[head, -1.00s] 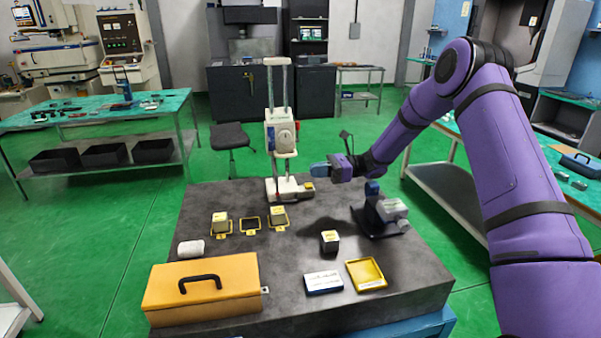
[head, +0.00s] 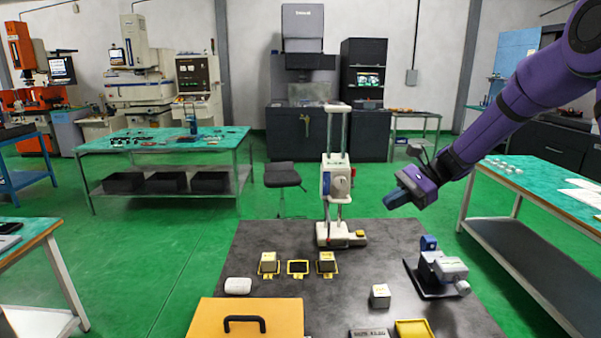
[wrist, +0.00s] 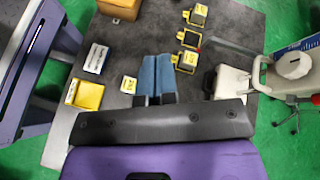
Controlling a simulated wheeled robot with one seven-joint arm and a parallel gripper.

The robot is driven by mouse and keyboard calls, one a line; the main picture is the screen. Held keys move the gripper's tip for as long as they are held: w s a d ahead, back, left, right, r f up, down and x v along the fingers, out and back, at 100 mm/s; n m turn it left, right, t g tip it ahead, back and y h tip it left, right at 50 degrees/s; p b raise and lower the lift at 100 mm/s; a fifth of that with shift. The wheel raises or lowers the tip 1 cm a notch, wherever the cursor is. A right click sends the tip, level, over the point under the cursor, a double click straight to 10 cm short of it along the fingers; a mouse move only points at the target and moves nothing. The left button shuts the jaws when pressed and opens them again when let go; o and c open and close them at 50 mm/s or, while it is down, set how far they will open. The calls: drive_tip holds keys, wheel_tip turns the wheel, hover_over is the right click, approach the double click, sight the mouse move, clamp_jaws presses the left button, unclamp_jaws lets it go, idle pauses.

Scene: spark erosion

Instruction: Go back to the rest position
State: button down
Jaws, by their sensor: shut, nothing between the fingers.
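My gripper (head: 391,200) hangs in the air above the right side of the dark granite table (head: 385,262), right of the white height gauge (head: 337,185). In the wrist view its two blue fingers (wrist: 154,78) lie side by side, closed and empty. Below it and to the right in the head view stands a grey vise with a blue part (head: 440,268). My purple arm reaches in from the upper right.
On the table are an orange toolbox (head: 270,312), a white roll (head: 238,286), several small blocks and yellow frames (head: 298,277), a lone block (head: 380,296) and a yellow tray (head: 414,330). A green-topped bench (head: 545,187) stands right. Green floor is open at left.

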drive_tip(key=s+d+r+n+t+h, duration=0.2)
drive_tip(key=s+r+n+h, duration=0.2)
drive_tip(key=s, duration=0.7)
drive_tip(key=s+d+r+n+t+h, duration=0.3)
drive_tip(key=s+n+h, duration=0.1)
drive_tip(key=s, duration=0.7)
drive_tip(key=s+d+r+n+t+h, duration=0.2)
drive_tip(key=s+d+r+n+h, duration=0.1)
drive_tip(key=s, duration=0.8)
drive_tip(key=shift+s+r+n+t+h, duration=0.35)
drive_tip(key=shift+r+n+h, duration=0.2)
drive_tip(key=shift+r, duration=0.25)
